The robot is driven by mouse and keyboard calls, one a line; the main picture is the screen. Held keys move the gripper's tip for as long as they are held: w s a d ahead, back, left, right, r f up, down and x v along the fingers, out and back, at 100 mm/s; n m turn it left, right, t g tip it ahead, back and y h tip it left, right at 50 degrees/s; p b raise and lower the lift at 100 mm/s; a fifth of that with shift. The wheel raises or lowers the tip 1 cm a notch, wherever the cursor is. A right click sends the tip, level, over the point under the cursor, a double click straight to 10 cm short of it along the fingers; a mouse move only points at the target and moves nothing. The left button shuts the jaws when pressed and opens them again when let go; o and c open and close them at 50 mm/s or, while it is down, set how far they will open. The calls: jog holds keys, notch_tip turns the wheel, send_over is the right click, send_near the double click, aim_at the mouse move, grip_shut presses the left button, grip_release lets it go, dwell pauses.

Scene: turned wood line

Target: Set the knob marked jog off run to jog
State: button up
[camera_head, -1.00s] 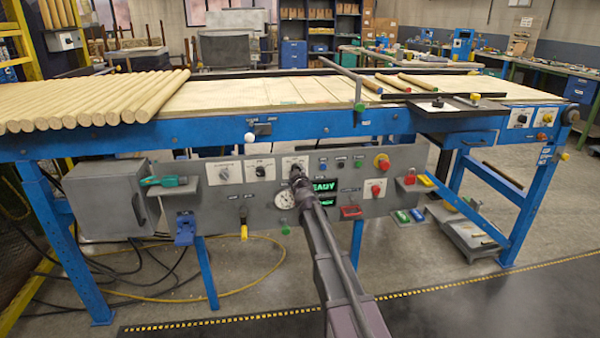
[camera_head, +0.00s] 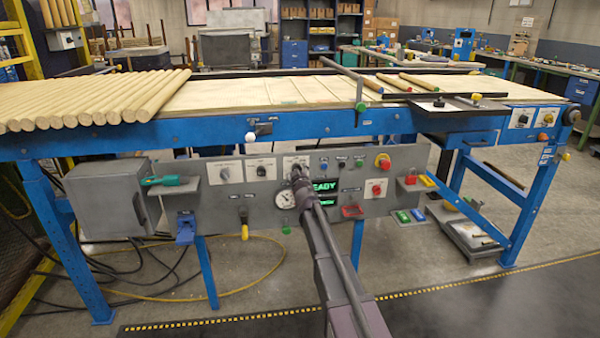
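A grey control panel (camera_head: 334,209) hangs under the blue table frame. On it, a white plate with a round knob (camera_head: 224,174) is at the left, and a second white plate with a dark knob (camera_head: 261,171) is beside it. A third white plate (camera_head: 290,161) is mostly covered by my gripper (camera_head: 298,172). The lettering is too small for me to tell which knob is marked jog off run. My gripper is at or just in front of the third plate. Its fingertips and any knob between them are hidden by my own arm.
A round gauge (camera_head: 285,199) and a green-lit display (camera_head: 326,186) flank my arm. A green-handled tool (camera_head: 165,181) rests at the left. Wooden rods (camera_head: 95,98) lie on the table above.

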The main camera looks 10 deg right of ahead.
jog(key=shift+s, duration=0.15)
jog(key=s, duration=1.1)
jog(key=shift+s, duration=0.4)
